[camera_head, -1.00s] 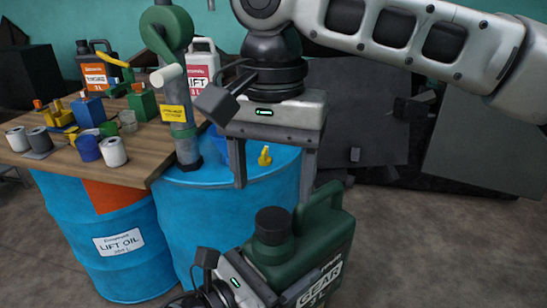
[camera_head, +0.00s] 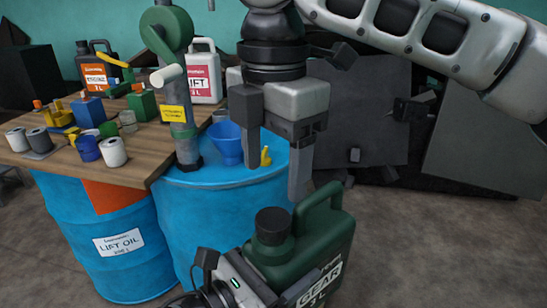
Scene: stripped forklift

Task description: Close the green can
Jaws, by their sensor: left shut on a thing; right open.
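The green can (camera_head: 325,245), a dark green jug with a handle and a "GEAR" label, is held upright at the bottom centre in the head view. A dark cap (camera_head: 273,220) sits on its neck; I cannot tell how tight it is. My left gripper (camera_head: 255,285) is shut on the can from its lower left side, its fingertips partly hidden. My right gripper (camera_head: 275,182) is open and empty above the cap, with its two fingers pointing down and apart from the cap.
A blue drum (camera_head: 190,230) stands behind the can, with a blue funnel (camera_head: 227,142), a small yellow piece (camera_head: 266,156) and a green-headed pump (camera_head: 170,100) on it. A wooden table (camera_head: 60,165) with cans and small parts is at the left. Floor at the right is clear.

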